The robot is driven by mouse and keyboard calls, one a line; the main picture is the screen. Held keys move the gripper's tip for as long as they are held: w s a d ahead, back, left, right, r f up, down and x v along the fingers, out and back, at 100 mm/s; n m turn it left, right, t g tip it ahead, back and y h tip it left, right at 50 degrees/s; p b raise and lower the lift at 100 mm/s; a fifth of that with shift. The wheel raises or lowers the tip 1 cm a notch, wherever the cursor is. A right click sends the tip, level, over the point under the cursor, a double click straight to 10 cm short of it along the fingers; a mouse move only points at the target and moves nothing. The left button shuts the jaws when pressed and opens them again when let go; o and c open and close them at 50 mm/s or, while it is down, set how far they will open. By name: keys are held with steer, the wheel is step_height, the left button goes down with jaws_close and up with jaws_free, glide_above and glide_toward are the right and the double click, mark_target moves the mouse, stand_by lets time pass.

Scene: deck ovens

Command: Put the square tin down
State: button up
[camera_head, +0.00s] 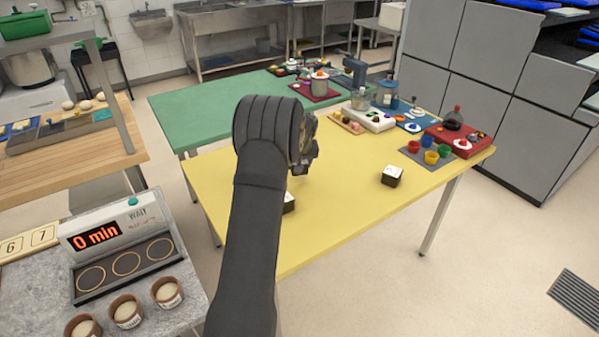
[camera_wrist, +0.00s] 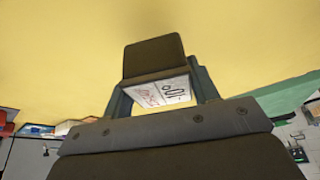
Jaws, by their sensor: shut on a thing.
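My gripper (camera_wrist: 160,92) is shut on a square tin (camera_wrist: 153,58). In the wrist view this tin has dark brown sides and a white face with printed marks, between the two fingers, with yellow table behind it. In the head view my arm covers most of the gripper. A dark tin with a white top (camera_head: 289,204) shows partly at the arm's right edge, over the yellow table (camera_head: 340,225); I cannot tell whether it is the held one or whether it touches the table. A similar dark tin with a white top (camera_head: 392,177) stands on the table further right.
Coloured cups on a grey mat (camera_head: 427,152), a red tray (camera_head: 459,138) and a white tray (camera_head: 368,117) crowd the table's far right. The front and middle are largely clear. A green table (camera_head: 205,110) adjoins behind. A timer reading 0 min (camera_head: 95,235) stands at left.

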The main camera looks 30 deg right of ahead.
steer(key=shift+f, duration=1.9)
steer(key=shift+f, duration=0.2)
steer(key=o, duration=1.1)
steer(key=shift+r, duration=0.1)
steer(key=v, duration=1.2)
